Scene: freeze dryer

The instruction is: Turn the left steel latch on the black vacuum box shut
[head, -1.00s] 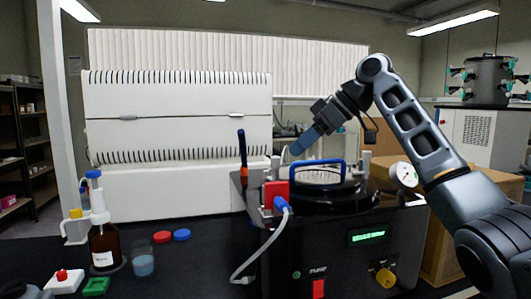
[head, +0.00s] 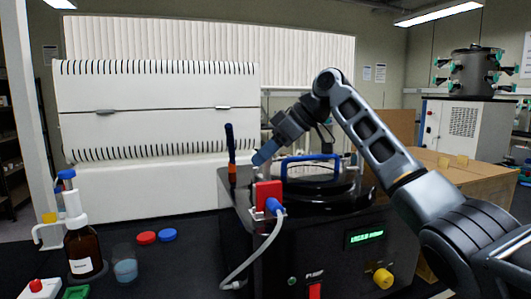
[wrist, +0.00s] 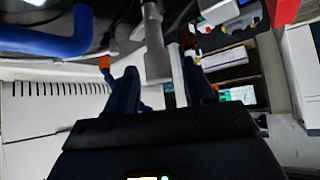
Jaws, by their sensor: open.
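The black vacuum box (head: 335,235) stands at the front of the bench, with a round lid and a blue handle (head: 312,160) on top. My gripper (head: 261,157) is open above the box's left rear side, left of the handle. In the wrist view, a grey steel latch (wrist: 156,45) stands in front of my gripper (wrist: 162,72), between its two blue fingers in the picture. I cannot tell whether a finger touches it. In the head view the left latch is small and mostly hidden by the gripper.
A blue and orange upright tool (head: 231,150) stands close left of my gripper. A red valve block (head: 268,195) with a hose sits at the box's front left. A brown bottle (head: 84,250), a beaker (head: 124,266) and red and blue caps lie further left.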

